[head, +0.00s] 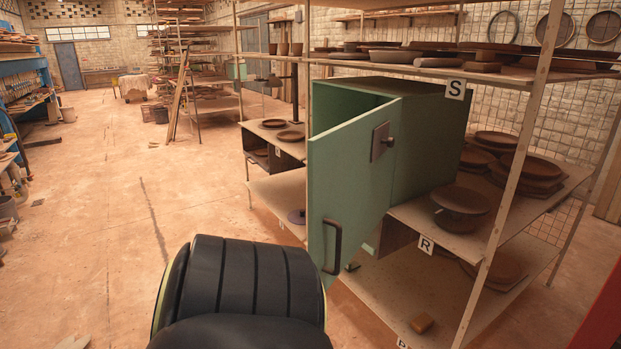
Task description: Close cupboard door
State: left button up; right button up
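The green cupboard (436,135) stands on the shelf rack in the head view, right of centre. Its green door (347,185) stands open, swung out from the front, with a dark gap above its top edge. A dark bar handle (333,245) is low on the door's outer face. A dark plate with a knob (383,141) sits higher up, near the right edge. The cupboard's inside is mostly hidden behind the door. Neither of my grippers shows. A large black rounded part, probably of my own arm, covers the bottom centre and overlaps the door's lower left corner.
Wooden rack posts (510,180) rise in front of the shelves right of the cupboard. A dark bowl (460,208) and several stacked plates (527,174) sit on the shelf there. The floor (110,220) at left is open.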

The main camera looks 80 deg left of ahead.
aim_at(348, 195)
jog(key=u, duration=2.5)
jog(key=k, duration=0.15)
jog(key=z, duration=0.3)
jog(key=i, duration=1.5)
